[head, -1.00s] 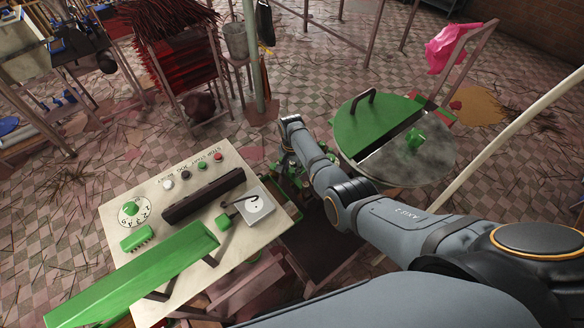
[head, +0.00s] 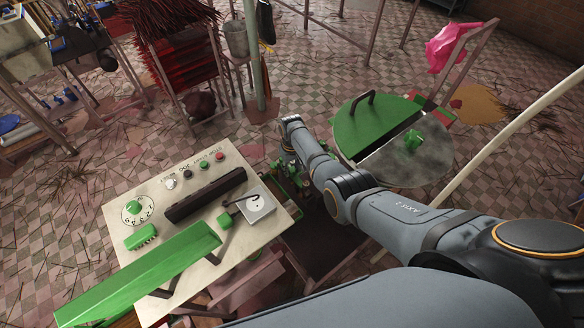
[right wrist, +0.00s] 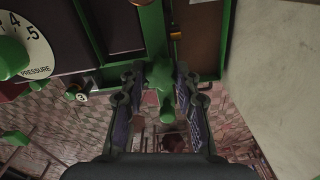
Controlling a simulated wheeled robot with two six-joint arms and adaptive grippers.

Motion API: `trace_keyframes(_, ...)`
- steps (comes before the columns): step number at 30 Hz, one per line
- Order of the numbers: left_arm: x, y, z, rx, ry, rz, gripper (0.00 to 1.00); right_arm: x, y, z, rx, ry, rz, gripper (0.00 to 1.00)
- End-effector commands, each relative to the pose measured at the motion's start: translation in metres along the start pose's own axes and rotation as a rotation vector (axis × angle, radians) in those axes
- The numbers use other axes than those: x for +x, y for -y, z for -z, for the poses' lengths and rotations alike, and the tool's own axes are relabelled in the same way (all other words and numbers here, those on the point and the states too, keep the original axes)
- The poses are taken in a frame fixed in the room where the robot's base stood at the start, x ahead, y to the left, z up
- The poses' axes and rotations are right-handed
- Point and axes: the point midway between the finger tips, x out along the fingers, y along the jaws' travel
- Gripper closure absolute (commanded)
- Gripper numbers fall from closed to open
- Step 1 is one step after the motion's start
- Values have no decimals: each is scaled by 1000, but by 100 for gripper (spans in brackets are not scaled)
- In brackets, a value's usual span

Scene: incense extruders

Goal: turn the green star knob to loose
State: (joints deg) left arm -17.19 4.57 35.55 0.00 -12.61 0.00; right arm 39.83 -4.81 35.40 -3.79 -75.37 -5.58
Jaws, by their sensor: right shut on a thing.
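The green star knob (right wrist: 161,76) shows in the right wrist view, with rounded lobes and a stub pointing toward the camera. My right gripper (right wrist: 160,88) has one finger on each side of it and is shut on it. In the head view, my right gripper (head: 290,172) is low beside the right edge of the control panel and mostly hidden behind my wrist, so the knob cannot be made out there. My left gripper is in neither view.
The cream control panel (head: 185,189) holds a dial, several buttons and a green trough (head: 140,277). A round drum with a green half lid (head: 372,122) stands right of my arm. A pressure dial (right wrist: 30,45) lies left of the fingers in the wrist view.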

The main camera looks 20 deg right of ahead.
Motion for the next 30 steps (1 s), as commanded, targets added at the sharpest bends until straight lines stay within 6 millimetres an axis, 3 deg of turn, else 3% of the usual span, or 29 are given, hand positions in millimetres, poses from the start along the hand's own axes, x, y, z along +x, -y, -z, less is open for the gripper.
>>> trace_keyframes(12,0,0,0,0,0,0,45,-1,0,1,-231,-2,-1,100)
trace_keyframes(30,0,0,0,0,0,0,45,-1,0,1,-284,-2,-1,100)
